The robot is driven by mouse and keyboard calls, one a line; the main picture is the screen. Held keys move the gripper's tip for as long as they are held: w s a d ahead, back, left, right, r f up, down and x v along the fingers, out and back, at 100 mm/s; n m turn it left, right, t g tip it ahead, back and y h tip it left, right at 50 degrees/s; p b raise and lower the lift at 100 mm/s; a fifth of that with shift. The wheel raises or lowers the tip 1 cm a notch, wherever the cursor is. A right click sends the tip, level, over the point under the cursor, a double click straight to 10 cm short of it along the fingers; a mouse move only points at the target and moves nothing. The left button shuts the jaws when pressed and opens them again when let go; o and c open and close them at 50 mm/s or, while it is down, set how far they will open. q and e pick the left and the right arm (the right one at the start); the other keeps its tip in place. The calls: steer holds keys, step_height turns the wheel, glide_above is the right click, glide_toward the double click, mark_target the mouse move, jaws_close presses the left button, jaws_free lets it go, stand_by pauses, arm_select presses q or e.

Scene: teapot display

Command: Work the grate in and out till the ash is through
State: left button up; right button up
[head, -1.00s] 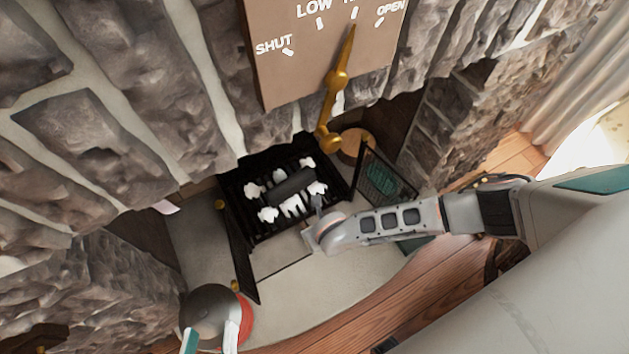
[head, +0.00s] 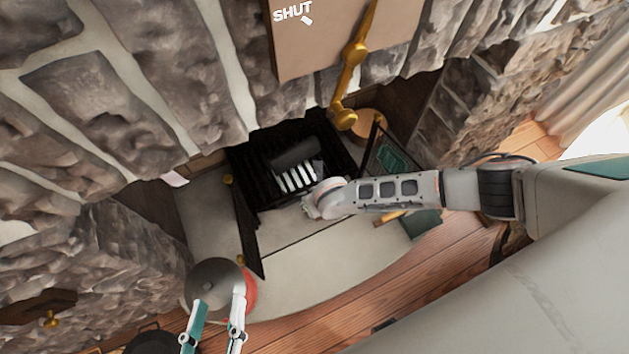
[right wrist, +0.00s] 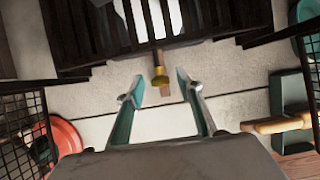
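The black grate (head: 250,175) sits in the fireplace opening with a dark log (head: 295,155) on it. White ash (head: 296,179) shows as strips between its bars, and also at the top of the right wrist view (right wrist: 150,14). My left gripper (head: 218,300) is open, near a grey domed lid (head: 210,285) over something red; contact is unclear.
Mesh doors stand open on the left (head: 247,230) and right (head: 388,155) of the grate. A green pan (head: 420,222) with a wooden handle lies right. A brass lever (head: 352,60) hangs above.

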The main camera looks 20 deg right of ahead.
steer(key=v, duration=0.7)
steer(key=shift+r, duration=0.25)
